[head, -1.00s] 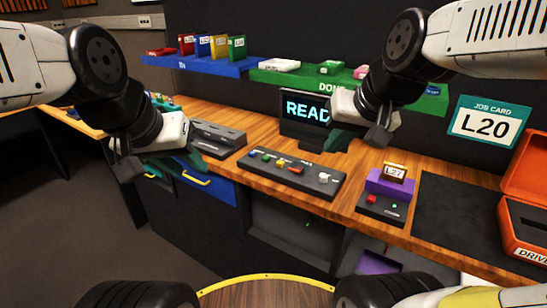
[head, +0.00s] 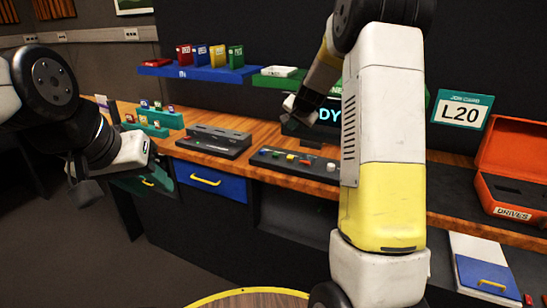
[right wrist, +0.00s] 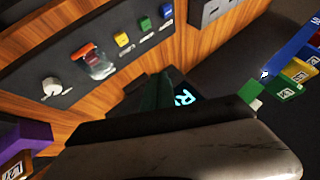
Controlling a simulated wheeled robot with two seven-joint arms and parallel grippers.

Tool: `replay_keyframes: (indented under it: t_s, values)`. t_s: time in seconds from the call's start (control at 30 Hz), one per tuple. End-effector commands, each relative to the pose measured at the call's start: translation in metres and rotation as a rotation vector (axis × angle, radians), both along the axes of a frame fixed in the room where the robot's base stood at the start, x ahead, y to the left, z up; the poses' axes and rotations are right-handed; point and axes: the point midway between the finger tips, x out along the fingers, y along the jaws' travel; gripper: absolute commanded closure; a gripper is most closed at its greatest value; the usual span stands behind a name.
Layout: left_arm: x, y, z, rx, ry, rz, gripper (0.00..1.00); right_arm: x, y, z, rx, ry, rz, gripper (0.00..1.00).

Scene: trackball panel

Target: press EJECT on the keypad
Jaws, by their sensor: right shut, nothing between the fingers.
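A dark button panel (head: 300,163) lies on the wooden bench, its right end hidden by my right arm. In the right wrist view it shows blue, green and yellow buttons (right wrist: 122,39), a red covered switch (right wrist: 92,60) and a pale knob (right wrist: 52,85). Its labels are too small to read, so I cannot tell which is EJECT. My right gripper (head: 303,115) is shut and empty, above and behind the panel, in front of the lit screen (head: 330,114). My left gripper (head: 86,190) hangs left of the bench, away from the panel; its jaws are unclear.
A slotted dark unit (head: 212,141) sits left of the panel. Small coloured blocks stand on teal racks (head: 152,128) further left. An open orange case (head: 512,187) is at the right. Shelves (head: 200,70) hang behind, and a job card (head: 461,112) reads L20.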

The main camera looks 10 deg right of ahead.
Motion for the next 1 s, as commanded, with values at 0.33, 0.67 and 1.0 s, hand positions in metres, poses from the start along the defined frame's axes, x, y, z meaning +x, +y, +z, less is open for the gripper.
replay_keyframes:
  t_s: [0.33,0.67,1.0]
  values:
    - [0.000,0.000,0.000,0.000,0.000,0.000,0.64,0.011,-0.005,-0.010,0.001,-0.006,-0.025,1.00]
    - [0.000,0.000,0.000,0.000,0.000,0.000,0.64,0.011,-0.005,-0.021,0.002,-0.003,-0.024,1.00]
    - [0.000,0.000,0.000,0.000,0.000,0.000,0.64,0.010,-0.005,-0.068,0.003,-0.001,-0.024,1.00]
